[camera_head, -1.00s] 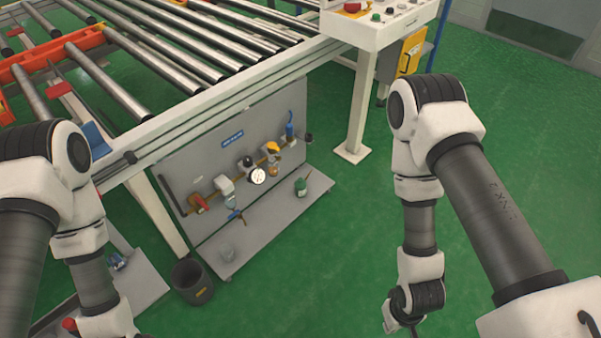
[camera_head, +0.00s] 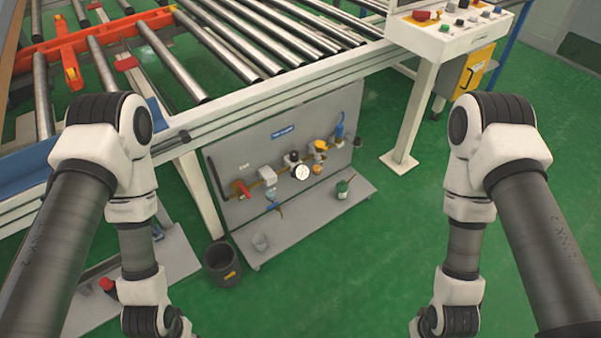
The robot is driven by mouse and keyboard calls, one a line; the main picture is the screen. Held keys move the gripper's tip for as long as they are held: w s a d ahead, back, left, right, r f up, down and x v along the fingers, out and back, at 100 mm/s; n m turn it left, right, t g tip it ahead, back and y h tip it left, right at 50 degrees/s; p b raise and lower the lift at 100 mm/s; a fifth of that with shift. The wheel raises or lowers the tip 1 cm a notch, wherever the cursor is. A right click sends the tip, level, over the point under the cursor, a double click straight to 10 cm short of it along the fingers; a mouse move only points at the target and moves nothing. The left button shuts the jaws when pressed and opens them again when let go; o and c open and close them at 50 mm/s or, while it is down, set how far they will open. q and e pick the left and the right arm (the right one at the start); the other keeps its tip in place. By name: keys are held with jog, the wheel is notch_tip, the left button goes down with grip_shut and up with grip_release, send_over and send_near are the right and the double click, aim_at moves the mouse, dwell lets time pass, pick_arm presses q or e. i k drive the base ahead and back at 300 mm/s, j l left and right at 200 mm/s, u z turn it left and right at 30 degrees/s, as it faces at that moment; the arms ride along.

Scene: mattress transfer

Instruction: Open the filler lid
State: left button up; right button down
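A grey panel (camera_head: 230,165) under the roller conveyor carries a pipe line with a red-handled valve (camera_head: 243,189), a white unit (camera_head: 267,174), a round gauge (camera_head: 301,172) and a unit with a yellow-orange top (camera_head: 319,147). I cannot tell which part is the filler lid. A green bottle (camera_head: 342,189) stands on the shelf (camera_head: 300,223) below. My two arms come down on either side, apart from the panel. Both grippers are beyond the bottom edge, so their fingers are not seen.
The roller conveyor (camera_head: 215,125) overhangs the panel. A control box (camera_head: 450,35) on a white leg (camera_head: 413,115) stands at right. Green floor (camera_head: 340,280) is free in front.

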aim_at(319, 144)
jog(key=i+l+z, duration=0.15)
jog(key=i+l, duration=0.15)
jog(key=l, duration=0.3)
jog(key=i+l+z, duration=0.15)
jog(key=i+l, duration=0.2)
jog(key=l, duration=0.2)
jog(key=i+l+z, duration=0.15)
jog(key=i+l, duration=0.2)
jog(key=l, duration=0.2)
